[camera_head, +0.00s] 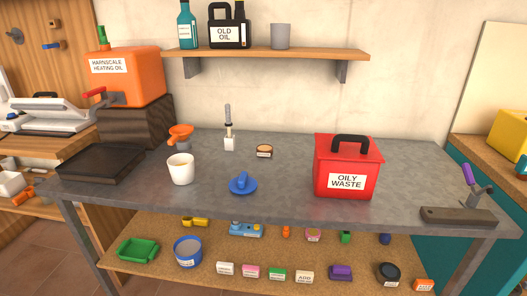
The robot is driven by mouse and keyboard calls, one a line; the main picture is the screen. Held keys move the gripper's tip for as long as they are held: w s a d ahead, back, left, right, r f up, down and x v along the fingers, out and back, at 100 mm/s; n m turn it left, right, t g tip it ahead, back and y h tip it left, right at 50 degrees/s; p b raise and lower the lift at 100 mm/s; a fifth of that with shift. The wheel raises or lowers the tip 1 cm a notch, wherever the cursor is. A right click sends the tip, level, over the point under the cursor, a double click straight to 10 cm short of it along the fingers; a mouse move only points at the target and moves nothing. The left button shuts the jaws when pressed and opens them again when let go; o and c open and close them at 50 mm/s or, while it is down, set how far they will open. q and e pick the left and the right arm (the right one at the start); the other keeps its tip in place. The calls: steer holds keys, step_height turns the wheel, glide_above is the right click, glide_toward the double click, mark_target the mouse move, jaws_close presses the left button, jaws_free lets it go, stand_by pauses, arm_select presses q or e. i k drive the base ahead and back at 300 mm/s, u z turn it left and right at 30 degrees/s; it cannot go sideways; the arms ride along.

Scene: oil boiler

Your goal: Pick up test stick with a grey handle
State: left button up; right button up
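A slim upright stick (228,113), grey at the top with a pale shaft below, stands on the grey table behind the middle; it looks like the test stick with a grey handle. Its lower end meets a small white block or holder (230,143). I cannot tell how deep it sits in it. Neither of my grippers shows in the head view.
A white cup (181,169), an orange funnel (181,136) and a blue lidded piece (243,185) stand near the stick. A red oily waste bin (347,170) is to the right, a black tray (101,164) to the left. A shelf (270,54) hangs above.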

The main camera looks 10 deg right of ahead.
mark_target(228, 124)
steer(key=u, duration=0.25)
steer(key=k, duration=0.3)
steer(key=u, duration=1.15)
steer(key=i, duration=0.25)
steer(key=z, duration=1.4)
steer(key=i, duration=0.85)
steer(key=z, duration=0.95)
